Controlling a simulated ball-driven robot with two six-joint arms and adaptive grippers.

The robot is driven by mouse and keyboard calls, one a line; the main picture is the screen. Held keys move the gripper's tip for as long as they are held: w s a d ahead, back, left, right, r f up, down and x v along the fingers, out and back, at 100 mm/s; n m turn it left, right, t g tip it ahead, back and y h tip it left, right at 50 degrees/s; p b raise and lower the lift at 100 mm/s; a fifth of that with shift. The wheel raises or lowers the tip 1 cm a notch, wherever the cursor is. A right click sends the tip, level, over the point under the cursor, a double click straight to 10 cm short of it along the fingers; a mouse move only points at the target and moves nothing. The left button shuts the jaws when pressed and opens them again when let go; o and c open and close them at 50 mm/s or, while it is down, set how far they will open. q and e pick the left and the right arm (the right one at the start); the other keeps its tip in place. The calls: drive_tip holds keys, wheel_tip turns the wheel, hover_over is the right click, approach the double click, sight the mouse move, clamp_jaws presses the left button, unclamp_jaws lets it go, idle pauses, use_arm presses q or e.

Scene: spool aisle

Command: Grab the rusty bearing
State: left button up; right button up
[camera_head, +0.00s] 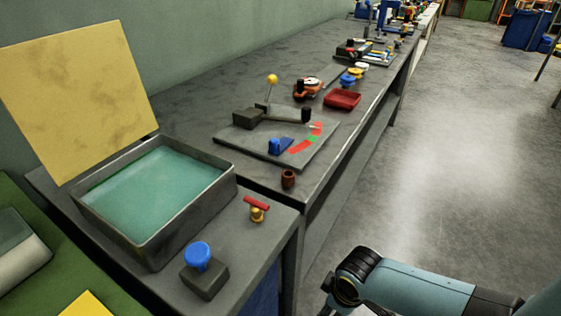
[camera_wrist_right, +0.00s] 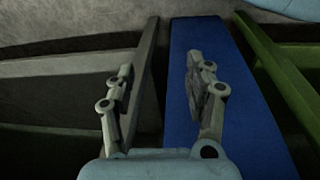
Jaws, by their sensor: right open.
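A small rust-brown cylinder (camera_head: 288,178), which looks like the rusty bearing, stands at the near edge of the grey bench, in front of the board with the red and green scale. My right arm comes in at the lower right of the head view, low and beside the bench over the floor, well apart from the bearing. In the right wrist view my right gripper (camera_wrist_right: 160,66) is open, with nothing between its fingers. The bearing is not in the wrist view. My left gripper is not in view.
On the bench are an open box (camera_head: 150,200) with a yellow lid, a blue knob (camera_head: 198,256) on a block, a red-handled brass valve (camera_head: 257,208), a lever board (camera_head: 240,137) and a red tray (camera_head: 342,100). The floor (camera_head: 450,150) to the right is clear.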

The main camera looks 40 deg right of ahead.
drive_tip(key=w+a+r+n, duration=0.1)
drive_tip(key=w+r, duration=0.2)
drive_tip(key=r, duration=0.4)
drive_tip(key=w+a+r+n, duration=0.1)
drive_tip(key=w+r, duration=0.2)
drive_tip(key=r, duration=0.4)
wheel_tip(320, 180, up, 22)
drive_tip(key=n+g+y, duration=0.2)
drive_tip(key=n, duration=1.3)
hover_over(289, 173)
drive_tip(key=d, duration=0.2)
drive_tip(key=f+b, duration=0.1)
drive_tip(key=f, duration=0.2)
drive_tip(key=a+f+b, duration=0.1)
drive_tip(key=shift+w+f+b, duration=0.15)
drive_tip(key=shift+w+b, duration=0.1)
drive_tip(key=shift+b, duration=0.05)
drive_tip(key=f, duration=0.3)
drive_tip(key=a+f, duration=0.1)
drive_tip(key=f, duration=0.1)
drive_tip(key=shift+s+f, duration=0.2)
drive_tip(key=shift+f, duration=0.1)
drive_tip(key=shift+c, duration=0.4)
clamp_jaws()
